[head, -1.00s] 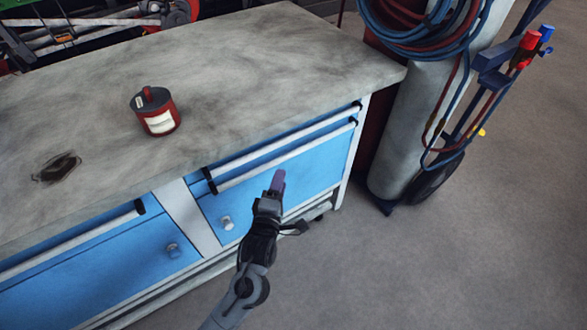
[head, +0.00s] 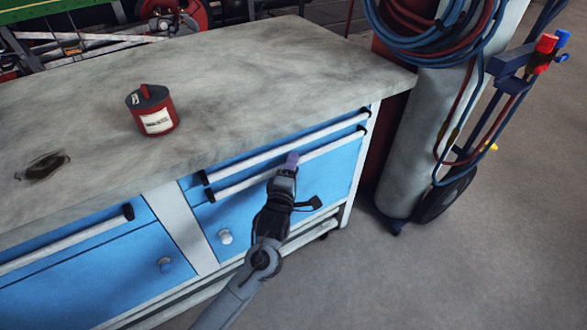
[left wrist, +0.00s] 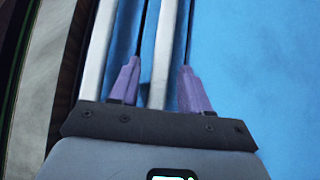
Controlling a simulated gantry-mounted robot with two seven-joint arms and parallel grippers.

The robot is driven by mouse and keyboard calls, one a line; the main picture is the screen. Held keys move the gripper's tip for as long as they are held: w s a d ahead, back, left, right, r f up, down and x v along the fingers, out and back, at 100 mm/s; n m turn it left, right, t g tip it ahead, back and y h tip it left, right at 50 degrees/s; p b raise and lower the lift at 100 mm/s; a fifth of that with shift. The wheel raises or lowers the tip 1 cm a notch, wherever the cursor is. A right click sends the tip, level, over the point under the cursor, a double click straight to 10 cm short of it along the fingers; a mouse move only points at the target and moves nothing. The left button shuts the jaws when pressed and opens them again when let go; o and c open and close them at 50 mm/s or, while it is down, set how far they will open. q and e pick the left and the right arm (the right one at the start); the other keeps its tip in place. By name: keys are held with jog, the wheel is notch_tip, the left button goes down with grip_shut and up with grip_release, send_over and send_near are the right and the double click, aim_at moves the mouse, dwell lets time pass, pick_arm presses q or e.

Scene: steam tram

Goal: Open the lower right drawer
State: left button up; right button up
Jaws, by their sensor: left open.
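The blue cabinet's right side has two long pale handle bars with black end brackets. The upper bar (head: 240,164) sits just under the worktop; the lower bar (head: 240,186), on the lower right drawer, runs parallel below it. Both drawers look closed. My left gripper (head: 291,162) is at the lower bar, covering part of it. In the left wrist view the purple fingers of the left gripper (left wrist: 159,70) are open, with the lower bar (left wrist: 162,60) between them and the upper bar (left wrist: 97,60) outside them. Contact cannot be told. My right gripper is not in view.
A red can (head: 153,112) stands on the grey worktop (head: 250,80) near a dark stain. A round knob (head: 225,237) sits on the blue front below the bars. A gas cylinder cart with hoses (head: 410,135) stands right of the cabinet. Floor in front is clear.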

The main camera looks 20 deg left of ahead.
pick_arm(q)
jog(key=shift+w+a, duration=0.1)
jog(key=shift+w, duration=0.4)
jog(key=shift+c, duration=0.3)
grip_shut()
